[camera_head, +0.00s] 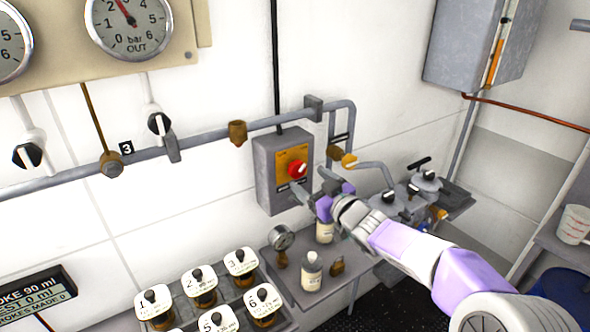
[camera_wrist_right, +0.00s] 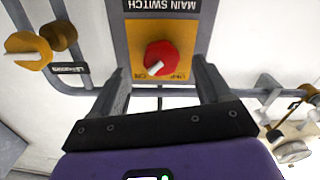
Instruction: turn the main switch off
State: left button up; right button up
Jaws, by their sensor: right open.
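The main switch is a red round knob (camera_head: 298,170) with a white pointer bar, on a yellow plate on a grey wall box (camera_head: 270,178). In the head view its pointer slants to the upper right. In the right wrist view, the knob (camera_wrist_right: 160,58) appears upside down under the "MAIN SWITCH" label (camera_wrist_right: 162,5), its pointer slanting to the lower left. My right gripper (camera_head: 312,183) is open just in front of the box. In the wrist view its fingers (camera_wrist_right: 163,78) stand apart on either side of the knob's line, seemingly not touching it. My left gripper is not in view.
Grey pipes (camera_head: 215,130) with a yellow-handled valve (camera_head: 348,160) run beside the box. A grey cabinet (camera_head: 465,45) hangs at upper right.

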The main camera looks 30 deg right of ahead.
aim_at(300, 173)
jog(key=shift+w+a, duration=0.15)
jog(key=shift+w, duration=1.15)
jog(key=shift+w+a, duration=0.15)
jog(key=shift+w, duration=1.15)
jog(key=c, duration=1)
